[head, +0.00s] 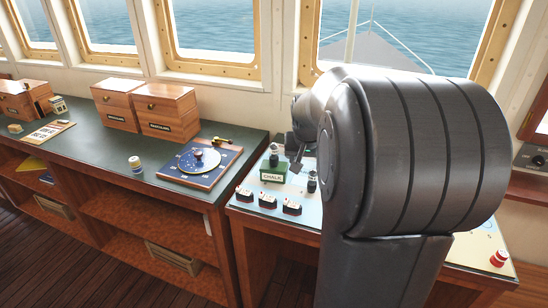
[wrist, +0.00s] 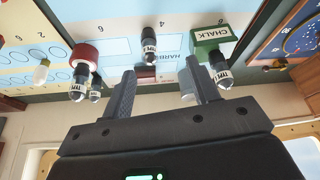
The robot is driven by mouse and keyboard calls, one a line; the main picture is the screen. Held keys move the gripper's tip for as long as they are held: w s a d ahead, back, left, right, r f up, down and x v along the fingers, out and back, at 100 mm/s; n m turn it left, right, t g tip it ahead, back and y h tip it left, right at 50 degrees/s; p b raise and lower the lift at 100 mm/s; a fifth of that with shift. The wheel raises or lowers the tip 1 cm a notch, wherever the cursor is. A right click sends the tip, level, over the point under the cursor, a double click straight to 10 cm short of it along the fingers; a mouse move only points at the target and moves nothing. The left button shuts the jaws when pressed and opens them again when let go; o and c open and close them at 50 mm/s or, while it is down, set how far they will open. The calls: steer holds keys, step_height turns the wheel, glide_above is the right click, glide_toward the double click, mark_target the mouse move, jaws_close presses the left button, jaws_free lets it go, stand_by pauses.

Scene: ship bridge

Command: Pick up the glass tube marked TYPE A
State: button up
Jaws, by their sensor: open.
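Several small dark tubes with white labels show in the wrist view. The lettering is too small to tell which is TYPE A.
The green-topped counter (head: 100,160) to the left carries wooden boxes (head: 165,112) and a blue dial board (head: 200,162). Windows stand behind.

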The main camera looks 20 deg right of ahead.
steer(key=m, duration=0.1)
glide_toward(313, 178)
steer(key=w+d+f, duration=0.1)
steer(key=w, duration=0.1)
steer(key=shift+x, duration=5.4)
steer(key=shift+s+f, duration=0.1)
steer(key=shift+s, duration=0.1)
steer(key=shift+c, duration=0.5)
steer(key=c, duration=0.9)
steer(key=shift+c, duration=0.2)
